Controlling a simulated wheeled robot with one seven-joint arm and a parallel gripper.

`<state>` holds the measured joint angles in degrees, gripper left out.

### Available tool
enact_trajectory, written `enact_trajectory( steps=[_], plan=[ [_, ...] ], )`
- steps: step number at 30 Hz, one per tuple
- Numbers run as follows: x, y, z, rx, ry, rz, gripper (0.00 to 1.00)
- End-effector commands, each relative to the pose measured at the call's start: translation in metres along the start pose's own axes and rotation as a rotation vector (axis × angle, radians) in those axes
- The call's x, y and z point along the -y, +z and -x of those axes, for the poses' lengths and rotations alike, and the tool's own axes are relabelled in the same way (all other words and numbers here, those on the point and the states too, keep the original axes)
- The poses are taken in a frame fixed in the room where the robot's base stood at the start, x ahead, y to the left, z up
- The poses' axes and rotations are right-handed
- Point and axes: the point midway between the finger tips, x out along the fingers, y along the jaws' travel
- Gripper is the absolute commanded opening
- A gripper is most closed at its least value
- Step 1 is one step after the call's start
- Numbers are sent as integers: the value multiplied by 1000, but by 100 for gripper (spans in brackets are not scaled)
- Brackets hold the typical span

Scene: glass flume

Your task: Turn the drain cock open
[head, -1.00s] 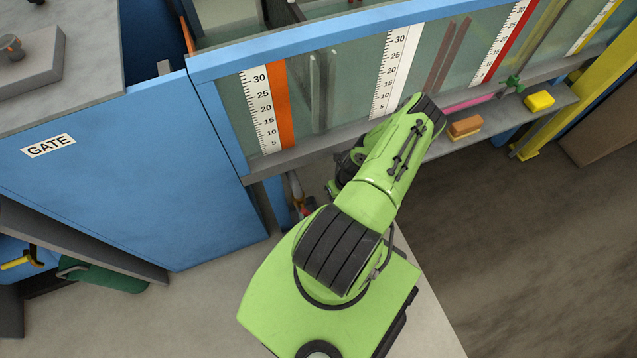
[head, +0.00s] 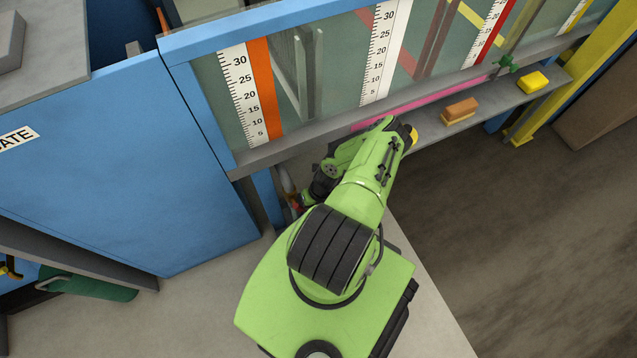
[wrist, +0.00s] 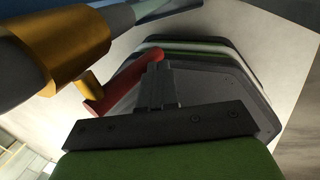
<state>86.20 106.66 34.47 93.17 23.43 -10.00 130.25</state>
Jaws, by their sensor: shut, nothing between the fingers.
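In the wrist view the drain cock has a brass body (wrist: 75,42) on a grey pipe, with a short stem. Its red lever (wrist: 125,80) slants up to the right from the stem. My gripper (wrist: 155,72) is shut and empty. Its dark fingertips are at the free end of the lever and overlap it in the picture. I cannot tell whether they touch. In the head view only a small red patch (head: 295,201) shows below the flume's left end, beside my wrist. My arm hides the fingertips there.
The blue flume frame (head: 330,20) and its grey bottom rail stand just above my arm. A blue gate panel (head: 120,180) is at left. A ledge on the right holds an orange-brown block (head: 460,109) and a yellow block (head: 533,82). Open floor lies at right.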

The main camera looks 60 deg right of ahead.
Motion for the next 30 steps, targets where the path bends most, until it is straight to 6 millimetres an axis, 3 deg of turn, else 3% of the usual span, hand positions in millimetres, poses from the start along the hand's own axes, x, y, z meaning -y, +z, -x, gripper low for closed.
enact_trajectory(
  steps=[24,30],
  plan=[
    [-5,-1,-10,1,-1,1,0],
    [15,3,0,0,-4,8,0]
  ],
)
